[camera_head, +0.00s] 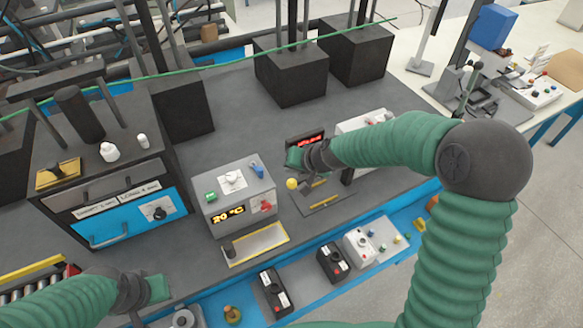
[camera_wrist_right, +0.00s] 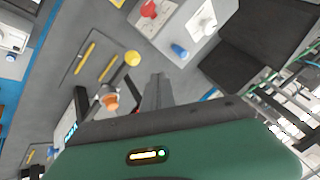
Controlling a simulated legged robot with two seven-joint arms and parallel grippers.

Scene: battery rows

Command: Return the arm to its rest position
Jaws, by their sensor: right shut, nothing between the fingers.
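My right arm (camera_head: 395,140) is green and reaches in from the right in the head view, bent at a dark elbow. Its gripper (camera_head: 306,187) hangs over the bench, beside a yellow ball (camera_head: 292,183) and to the right of the grey temperature box (camera_head: 238,196). In the right wrist view, the gripper's dark fingers (camera_wrist_right: 156,92) are together with nothing between them. The yellow ball (camera_wrist_right: 132,58) shows apart from the fingers there. My left gripper (camera_head: 157,288) is low at the left; its fingertips cannot be made out.
A plate with yellow bars (camera_head: 322,200) lies under the right gripper. A white box (camera_head: 365,128) and a red display (camera_head: 304,142) stand close behind it. A yellow-edged tray (camera_head: 256,243) and a blue-fronted oven (camera_head: 130,215) are to the left.

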